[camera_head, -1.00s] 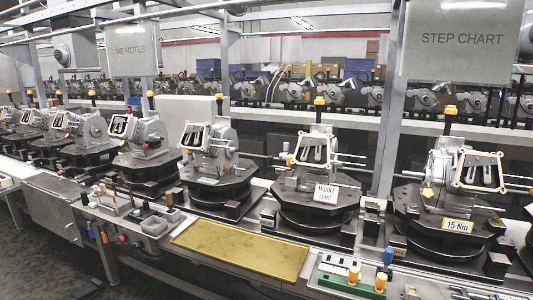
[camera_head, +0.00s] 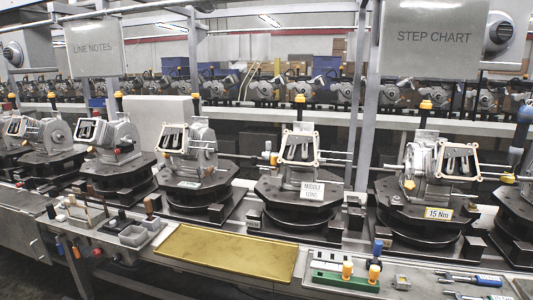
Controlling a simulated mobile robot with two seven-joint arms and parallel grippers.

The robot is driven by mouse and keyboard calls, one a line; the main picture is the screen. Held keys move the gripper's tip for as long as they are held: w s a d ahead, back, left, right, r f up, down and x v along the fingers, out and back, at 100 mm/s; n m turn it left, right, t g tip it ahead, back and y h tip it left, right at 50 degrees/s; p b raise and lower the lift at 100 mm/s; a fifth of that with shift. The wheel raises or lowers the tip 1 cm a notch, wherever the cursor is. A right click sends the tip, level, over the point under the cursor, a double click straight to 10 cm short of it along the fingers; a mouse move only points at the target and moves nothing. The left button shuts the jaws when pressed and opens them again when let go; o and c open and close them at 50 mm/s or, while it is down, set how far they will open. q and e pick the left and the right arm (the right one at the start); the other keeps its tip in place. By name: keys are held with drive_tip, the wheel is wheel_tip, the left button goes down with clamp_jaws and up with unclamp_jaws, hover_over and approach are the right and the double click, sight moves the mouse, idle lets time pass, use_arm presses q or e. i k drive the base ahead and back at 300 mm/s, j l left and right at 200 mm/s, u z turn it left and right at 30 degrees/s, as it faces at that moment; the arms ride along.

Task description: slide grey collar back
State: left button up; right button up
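Neither of my grippers shows in the head view. Grey metal housings with pale square frames stand on dark octagonal turntables along the conveyor. The middle housing (camera_head: 299,147) carries thin horizontal rods and has a plate reading "MIDDLE LONG" (camera_head: 312,190) at its front. The right housing (camera_head: 430,165) has similar rods and a yellow "15 Nm" label (camera_head: 438,213). A further housing (camera_head: 190,145) stands to the left. I cannot pick out a grey collar with certainty; the parts on the rods are too small to tell apart.
A bare yellow tray (camera_head: 228,250) lies on the front ledge. To its right are a green block (camera_head: 345,281) with orange-topped pieces and several hand tools (camera_head: 470,278). Grey bins (camera_head: 137,234) stand left of it. Uprights and hanging signs (camera_head: 430,38) stand behind the fixtures.

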sight(268, 151)
drive_tip(key=i+j, duration=0.15)
drive_tip(key=i, duration=0.55)
drive_tip(key=i+z, duration=0.3)
drive_tip(key=z, duration=1.15)
drive_tip(key=k, duration=0.05)
